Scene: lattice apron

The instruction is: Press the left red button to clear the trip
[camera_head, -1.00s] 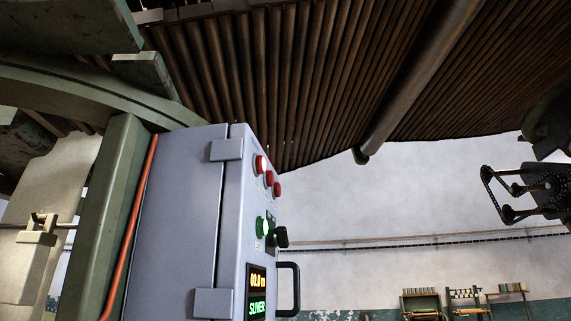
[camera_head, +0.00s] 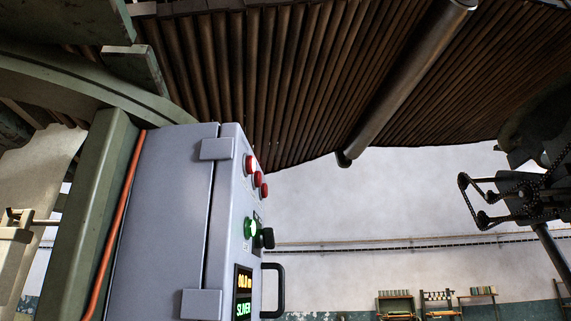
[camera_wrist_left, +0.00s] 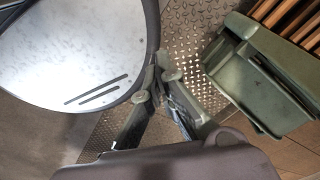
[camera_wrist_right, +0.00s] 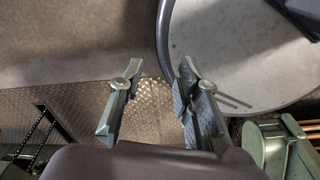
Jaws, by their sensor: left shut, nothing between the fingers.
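A grey control cabinet (camera_head: 161,225) stands left of centre in the head view, its narrow button face seen at a steep angle. Three red buttons sit in a slanting row near its top: the left red button (camera_head: 250,165), the middle one (camera_head: 257,178) and the right one (camera_head: 265,190). Neither gripper shows in the head view. My left gripper (camera_wrist_left: 161,73) is shut and empty in the left wrist view, above a metal tread plate. My right gripper (camera_wrist_right: 158,78) is open and empty in the right wrist view. No button shows in either wrist view.
Below the red buttons are a green button (camera_head: 249,228), a black knob (camera_head: 266,238), a lit display (camera_head: 243,292) and a black handle (camera_head: 279,290). A slatted lattice with a roller (camera_head: 405,85) hangs overhead. Chain-driven machinery (camera_head: 520,195) is at the right.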

